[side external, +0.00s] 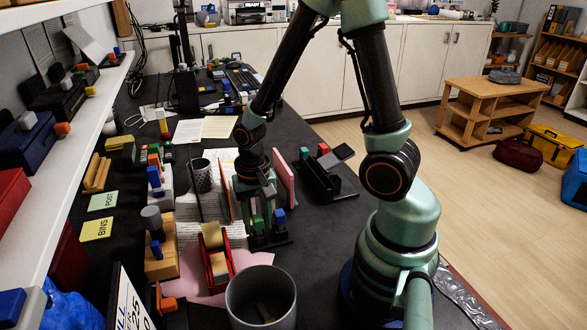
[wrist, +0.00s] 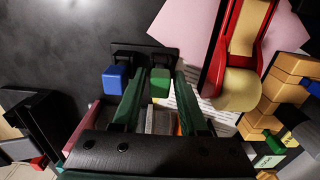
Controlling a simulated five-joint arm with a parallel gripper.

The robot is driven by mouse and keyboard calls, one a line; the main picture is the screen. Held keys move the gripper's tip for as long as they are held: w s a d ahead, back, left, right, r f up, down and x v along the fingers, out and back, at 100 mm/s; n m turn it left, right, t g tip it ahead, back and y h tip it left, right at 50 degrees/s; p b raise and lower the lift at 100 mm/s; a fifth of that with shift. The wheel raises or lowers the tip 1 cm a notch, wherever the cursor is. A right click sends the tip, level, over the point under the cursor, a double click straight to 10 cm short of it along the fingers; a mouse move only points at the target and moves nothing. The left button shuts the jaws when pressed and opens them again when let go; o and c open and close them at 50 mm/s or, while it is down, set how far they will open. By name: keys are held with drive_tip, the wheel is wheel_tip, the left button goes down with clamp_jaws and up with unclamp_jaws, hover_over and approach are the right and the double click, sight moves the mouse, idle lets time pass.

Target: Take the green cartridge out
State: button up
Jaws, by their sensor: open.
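The green cartridge shows its green end block (wrist: 160,82) in the wrist view, beside a blue block (wrist: 115,78) on a black holder (wrist: 150,52). My gripper (wrist: 152,90) is open, with its dark green fingers on either side of the green block; the left finger lies between the green and blue blocks. I cannot tell whether either finger touches the green block. In the side view my gripper (side external: 258,208) points down at the black holder (side external: 275,240), with the blue block (side external: 279,216) to its right. The cartridge's lower part is hidden.
A red tape dispenser (side external: 217,265) stands close to the left, with a grey cup (side external: 260,305) in front. Wooden blocks (side external: 160,262) stand further left. Another black holder (side external: 325,178) and a pink panel (side external: 283,180) stand behind. Dark desk is clear to the right.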

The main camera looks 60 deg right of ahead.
clamp_jaws()
